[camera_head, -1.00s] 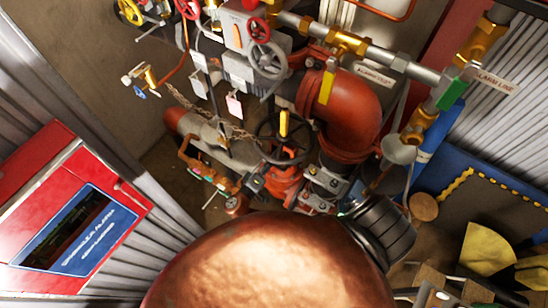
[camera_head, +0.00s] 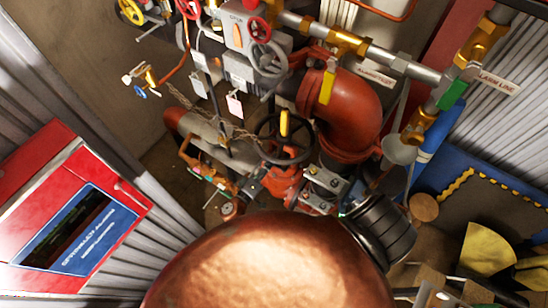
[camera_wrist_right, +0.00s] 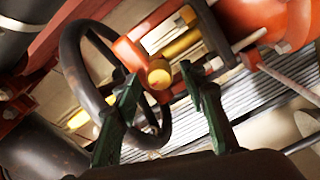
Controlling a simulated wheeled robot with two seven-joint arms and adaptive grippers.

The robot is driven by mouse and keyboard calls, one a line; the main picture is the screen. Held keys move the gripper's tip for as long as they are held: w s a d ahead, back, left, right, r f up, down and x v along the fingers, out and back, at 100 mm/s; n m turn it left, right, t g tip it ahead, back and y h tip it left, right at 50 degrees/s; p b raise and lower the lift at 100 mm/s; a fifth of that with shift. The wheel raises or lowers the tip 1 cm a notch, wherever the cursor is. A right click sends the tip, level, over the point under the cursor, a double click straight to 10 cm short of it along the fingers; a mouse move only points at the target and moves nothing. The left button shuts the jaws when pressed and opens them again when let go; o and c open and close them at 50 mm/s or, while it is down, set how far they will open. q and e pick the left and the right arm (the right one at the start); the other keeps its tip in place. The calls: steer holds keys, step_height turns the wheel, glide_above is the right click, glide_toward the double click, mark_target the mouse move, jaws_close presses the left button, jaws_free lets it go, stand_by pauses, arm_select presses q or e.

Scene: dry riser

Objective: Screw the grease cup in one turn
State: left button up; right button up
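A brass-yellow round knob, which looks like the grease cup (camera_wrist_right: 159,72), sits on the orange-red valve yoke in the right wrist view. My right gripper (camera_wrist_right: 161,84) has its two dark green fingers apart, one on each side of the knob. Gaps appear between the fingertips and the knob, so it looks ungripped. In the head view I cannot make out the cup clearly; the valve's black handwheel (camera_head: 283,138) with its yellow stem shows near the middle. My left gripper is not in view.
A large copper dome (camera_head: 265,262) fills the bottom of the head view. A red elbow pipe (camera_head: 350,110) rises right of the valve. A red alarm cabinet (camera_head: 125,185) stands at left. In the wrist view, the handwheel rim (camera_wrist_right: 68,60) lies close to the left finger.

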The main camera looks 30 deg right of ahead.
steer(key=v, duration=0.9)
steer(key=shift+a, duration=0.2)
steer(key=shift+s, duration=0.15)
